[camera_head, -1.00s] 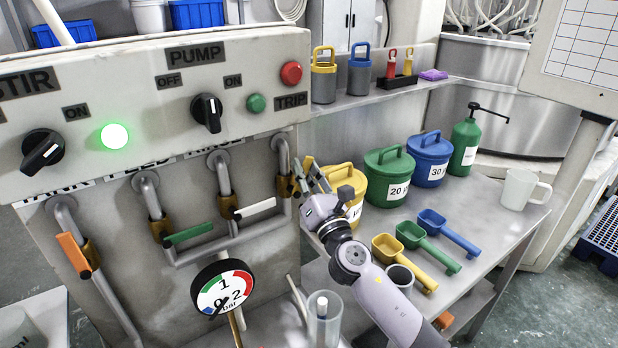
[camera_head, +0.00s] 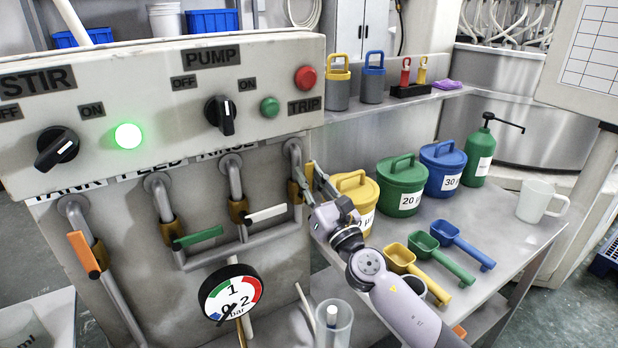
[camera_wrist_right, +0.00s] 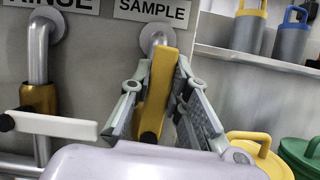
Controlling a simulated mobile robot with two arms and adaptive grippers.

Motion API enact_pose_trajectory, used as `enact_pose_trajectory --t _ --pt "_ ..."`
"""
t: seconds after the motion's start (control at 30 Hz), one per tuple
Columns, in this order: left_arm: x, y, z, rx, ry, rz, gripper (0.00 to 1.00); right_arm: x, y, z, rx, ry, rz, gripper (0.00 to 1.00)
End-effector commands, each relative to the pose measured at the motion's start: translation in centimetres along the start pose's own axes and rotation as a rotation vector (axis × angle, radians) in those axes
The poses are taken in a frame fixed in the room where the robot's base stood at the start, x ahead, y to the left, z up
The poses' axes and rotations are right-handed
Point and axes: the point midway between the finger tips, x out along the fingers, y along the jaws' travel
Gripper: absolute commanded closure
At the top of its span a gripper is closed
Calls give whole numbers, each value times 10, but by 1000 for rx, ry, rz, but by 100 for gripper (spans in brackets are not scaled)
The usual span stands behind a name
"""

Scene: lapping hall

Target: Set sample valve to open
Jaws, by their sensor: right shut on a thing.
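The sample valve's yellow handle (camera_wrist_right: 158,88) sits below the SAMPLE label (camera_wrist_right: 152,10) in the right wrist view, between my fingers and running roughly in line with the pipe above. In the head view its brass valve body (camera_head: 294,191) is on the rightmost pipe of the panel, partly hidden by my gripper. My right gripper (camera_wrist_right: 160,105) is shut on the yellow handle; it also shows in the head view (camera_head: 312,184). My left gripper is not in view.
Left of it are the white handle (camera_head: 266,214), green handle (camera_head: 198,237) and orange handle (camera_head: 83,252). A pressure gauge (camera_head: 231,294) stands below. The yellow lidded bucket (camera_head: 360,187) is close right of my gripper. Scoops and a mug (camera_head: 536,201) are on the bench.

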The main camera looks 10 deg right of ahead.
Motion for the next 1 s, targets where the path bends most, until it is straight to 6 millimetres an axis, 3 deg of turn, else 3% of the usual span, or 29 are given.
enact_pose_trajectory --t 0.17,0.2,0.5,0.83,1.0 --pt "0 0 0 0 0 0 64 -1 0 -2 2 4 0 100" --pt "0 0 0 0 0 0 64 -1 0 -2 2 4 0 81" --pt "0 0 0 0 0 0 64 0 0 -1 2 1 0 62" --pt "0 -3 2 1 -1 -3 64 -3 0 -1 2 1 -1 62" --pt "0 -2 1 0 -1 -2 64 -24 0 -2 3 3 -1 62"
